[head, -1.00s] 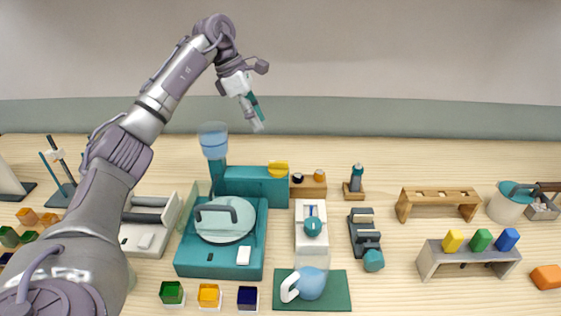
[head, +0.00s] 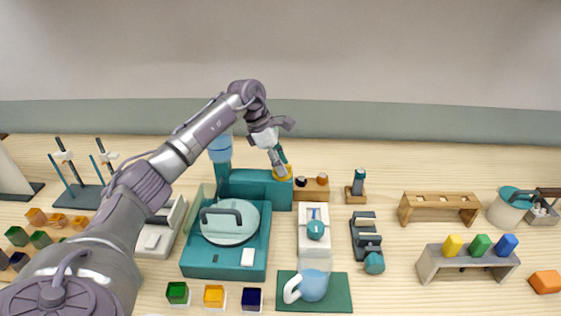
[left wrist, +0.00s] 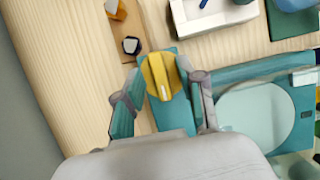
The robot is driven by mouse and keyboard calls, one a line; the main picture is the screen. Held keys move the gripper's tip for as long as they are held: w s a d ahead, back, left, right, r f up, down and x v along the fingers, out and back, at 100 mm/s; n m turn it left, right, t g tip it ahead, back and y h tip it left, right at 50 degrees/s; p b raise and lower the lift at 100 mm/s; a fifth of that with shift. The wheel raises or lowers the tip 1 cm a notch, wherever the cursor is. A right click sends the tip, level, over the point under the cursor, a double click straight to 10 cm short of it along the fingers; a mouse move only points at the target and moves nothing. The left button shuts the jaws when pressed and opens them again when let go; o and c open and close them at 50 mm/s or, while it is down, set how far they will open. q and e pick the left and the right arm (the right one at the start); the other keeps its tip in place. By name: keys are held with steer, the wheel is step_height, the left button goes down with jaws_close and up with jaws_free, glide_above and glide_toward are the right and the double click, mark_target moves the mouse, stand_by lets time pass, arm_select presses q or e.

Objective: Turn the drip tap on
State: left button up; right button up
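The drip tap is a teal block (head: 255,188) with a yellow knob (head: 284,174) at its right end. A clear funnel-like vessel of blue liquid (head: 219,150) stands at its left. My left gripper (head: 280,165) points down over the knob and partly hides it. In the left wrist view, the yellow knob (left wrist: 160,76) with its pale raised bar lies between the tips of my left gripper (left wrist: 158,72). The fingers are spread on either side of it. I cannot tell whether they touch it. My right gripper is not in view.
A wooden block with dark and orange pegs (head: 311,189) stands just right of the knob. A teal machine with a round lid (head: 229,222) is in front of the tap. A white device (head: 314,232) and a blue jug (head: 312,284) are nearer me.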

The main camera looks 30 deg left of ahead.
arm_select(q)
jaws_close()
